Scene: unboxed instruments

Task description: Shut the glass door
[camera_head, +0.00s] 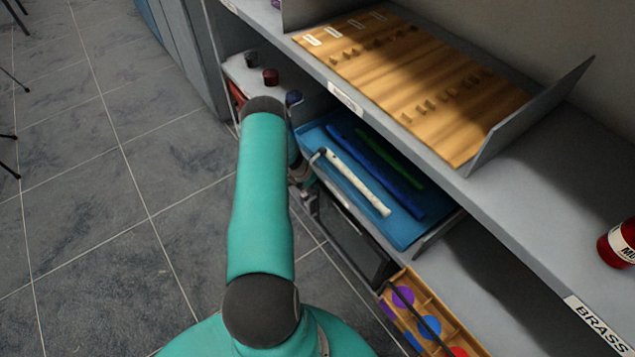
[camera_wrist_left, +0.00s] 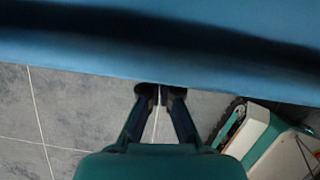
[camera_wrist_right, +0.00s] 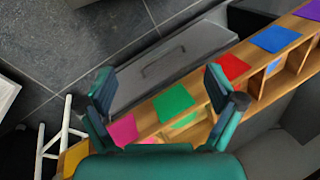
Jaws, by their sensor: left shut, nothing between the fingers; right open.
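A dark panel with a thin frame (camera_head: 350,245) stands low beside the shelf in the head view, below the blue tray. It may be the glass door, but I cannot tell for sure. My left gripper (camera_head: 303,182) is partly hidden behind my arm, close to the shelf front and just above that panel. In the left wrist view its fingers (camera_wrist_left: 160,94) are shut and empty, just below a broad blue surface. My right gripper (camera_wrist_right: 160,80) is open and empty above a compartment box with coloured squares.
A blue tray (camera_head: 399,235) holds a white recorder (camera_head: 355,182) and other long pieces. A wooden board (camera_head: 420,75) lies on the upper shelf. The wooden compartment box (camera_wrist_right: 262,87) lies beside a grey case with a handle (camera_wrist_right: 185,58).

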